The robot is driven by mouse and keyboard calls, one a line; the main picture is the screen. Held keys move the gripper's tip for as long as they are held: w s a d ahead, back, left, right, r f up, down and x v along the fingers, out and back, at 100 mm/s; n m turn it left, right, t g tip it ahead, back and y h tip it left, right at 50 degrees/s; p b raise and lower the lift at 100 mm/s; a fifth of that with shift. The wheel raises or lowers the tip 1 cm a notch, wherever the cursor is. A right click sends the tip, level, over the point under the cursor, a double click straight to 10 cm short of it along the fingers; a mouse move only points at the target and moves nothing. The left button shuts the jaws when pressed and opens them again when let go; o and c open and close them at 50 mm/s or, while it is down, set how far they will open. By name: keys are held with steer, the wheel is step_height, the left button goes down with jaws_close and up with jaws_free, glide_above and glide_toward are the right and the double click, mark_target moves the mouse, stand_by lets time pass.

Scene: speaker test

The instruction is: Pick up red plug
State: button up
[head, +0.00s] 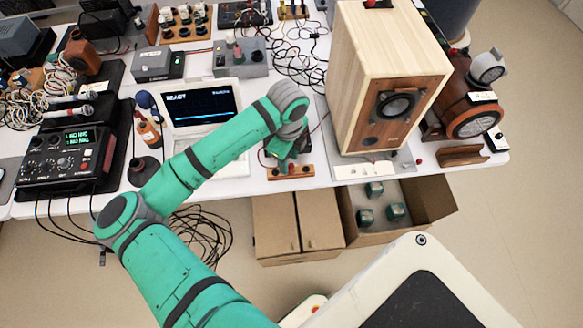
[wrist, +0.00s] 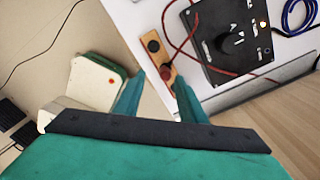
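In the wrist view, a red plug (wrist: 165,73) sits upright in a small wooden strip (wrist: 170,58), beside a black plug (wrist: 153,45). A red cable runs close by it. My gripper (wrist: 160,78) is open, with its two teal fingers apart. The red plug shows between the fingertips; I cannot tell how far below them it is. In the head view, my gripper (head: 284,152) points down over the wooden strip (head: 298,171) at the table's front edge. The wrist hides part of the fingers there.
A black box with a knob (wrist: 232,38) stands close to the strip. In the head view, a tall wooden speaker (head: 350,85) stands to the right, and a white laptop-like device (head: 203,105) to the left.

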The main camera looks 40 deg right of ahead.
mark_target(291, 165)
steer(key=f, duration=0.2)
steer(key=d+f, duration=0.1)
steer(key=f, duration=0.2)
steer(key=shift+w, duration=0.1)
jaws_close()
